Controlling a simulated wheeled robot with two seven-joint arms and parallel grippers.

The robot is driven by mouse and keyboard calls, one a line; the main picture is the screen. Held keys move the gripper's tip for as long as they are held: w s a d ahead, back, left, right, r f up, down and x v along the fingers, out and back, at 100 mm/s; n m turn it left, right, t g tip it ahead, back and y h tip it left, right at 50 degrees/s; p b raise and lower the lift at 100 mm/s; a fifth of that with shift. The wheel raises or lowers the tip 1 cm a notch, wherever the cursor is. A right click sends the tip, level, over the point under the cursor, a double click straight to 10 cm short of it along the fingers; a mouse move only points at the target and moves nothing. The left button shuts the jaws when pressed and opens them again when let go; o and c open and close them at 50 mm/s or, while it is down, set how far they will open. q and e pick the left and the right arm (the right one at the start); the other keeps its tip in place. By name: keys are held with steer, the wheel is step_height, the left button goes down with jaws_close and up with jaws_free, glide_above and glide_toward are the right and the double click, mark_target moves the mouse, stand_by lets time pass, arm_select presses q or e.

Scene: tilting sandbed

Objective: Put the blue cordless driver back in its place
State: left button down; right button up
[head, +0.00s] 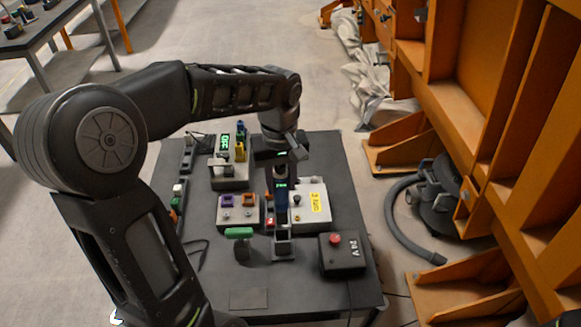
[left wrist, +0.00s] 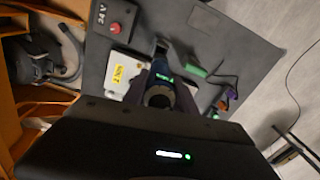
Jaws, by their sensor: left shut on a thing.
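The blue cordless driver (head: 281,198) is upright below my left gripper (head: 281,172), over the middle of the dark table (head: 250,298). My left gripper is shut on it near its top. In the left wrist view the driver (left wrist: 160,92) is seen end-on, with its round dark end towards the camera. A small grey holder (head: 283,246) stands on the table just in front of the driver's lower end. I cannot tell whether the driver touches it. My right gripper is not in view.
A white box with a yellow label (head: 314,212) is close right of the driver. A black 24 V box with a red button (head: 342,254) is front right. A green-handled tool (head: 238,233) and a box with purple and orange pieces (head: 238,214) are left. Orange frames (head: 480,120) flank the right.

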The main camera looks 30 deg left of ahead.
arm_select(q)
steer(key=shift+s+r, duration=0.1)
steer(key=shift+s, duration=0.15)
steer(key=shift+w+f, duration=0.2)
steer(key=shift+f, duration=0.05)
steer(key=b, duration=0.4)
glide_above(282, 214)
steer(key=shift+w+a+f, duration=0.1)
steer(key=shift+w+f, duration=0.05)
steer(key=shift+f, duration=0.55)
steer(key=shift+w+a+f, duration=0.15)
steer(key=shift+f, duration=0.5)
steer(key=shift+w+a+f, duration=0.1)
steer(key=shift+w+f, duration=0.05)
steer(key=shift+f, duration=0.55)
steer(key=shift+f+b, duration=2.85)
steer(key=shift+f, duration=0.95)
steer(key=shift+c, duration=2.2)
jaws_free()
